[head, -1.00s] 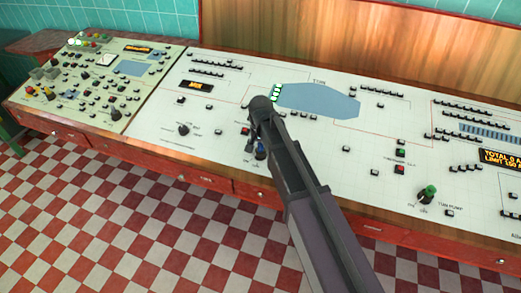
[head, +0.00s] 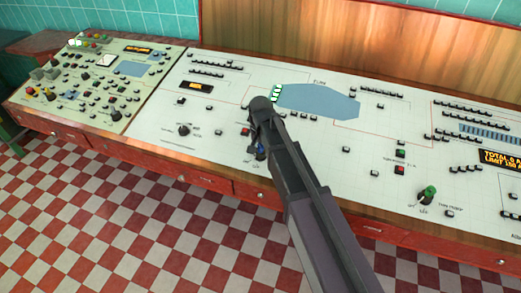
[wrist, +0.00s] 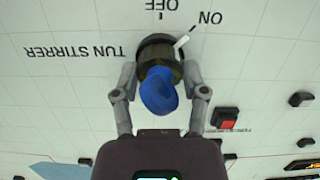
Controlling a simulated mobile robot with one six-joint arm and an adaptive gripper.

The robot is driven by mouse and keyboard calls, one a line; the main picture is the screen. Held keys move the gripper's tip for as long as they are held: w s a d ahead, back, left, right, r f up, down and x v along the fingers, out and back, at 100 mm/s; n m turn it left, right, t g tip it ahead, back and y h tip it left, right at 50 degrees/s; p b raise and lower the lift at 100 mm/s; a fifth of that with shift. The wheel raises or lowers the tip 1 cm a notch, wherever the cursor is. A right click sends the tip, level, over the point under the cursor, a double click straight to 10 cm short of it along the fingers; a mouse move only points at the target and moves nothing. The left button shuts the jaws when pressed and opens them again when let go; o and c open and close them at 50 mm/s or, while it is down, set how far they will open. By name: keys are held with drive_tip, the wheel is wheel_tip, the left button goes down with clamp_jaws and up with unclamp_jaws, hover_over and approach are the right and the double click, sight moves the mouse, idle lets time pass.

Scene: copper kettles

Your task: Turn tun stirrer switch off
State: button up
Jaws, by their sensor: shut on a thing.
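The tun stirrer switch (wrist: 160,50) is a dark round rotary switch with a blue knob (wrist: 159,92) on the white panel. In the wrist view, its labels TUN STIRRER, OFF and ON appear upside down. Its white pointer slants up and right, toward ON. My gripper (wrist: 161,78) is shut on the switch, one finger on each side of it. In the head view, my gripper (head: 257,132) reaches down to the panel's front part, and a little of the blue knob (head: 260,152) shows beneath it. My arm hides the rest of the switch there.
A green-topped switch (head: 428,193) stands at the panel's front right and a black one (head: 184,130) to the left. Red and black buttons (wrist: 227,119) lie near the gripper. A wooden backboard (head: 350,40) rises behind. Checkered floor lies in front.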

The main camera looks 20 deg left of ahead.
drive_tip(key=shift+n, duration=4.2)
drive_tip(key=o, duration=1.2)
drive_tip(key=shift+c, duration=0.2)
drive_tip(key=shift+m, duration=0.6)
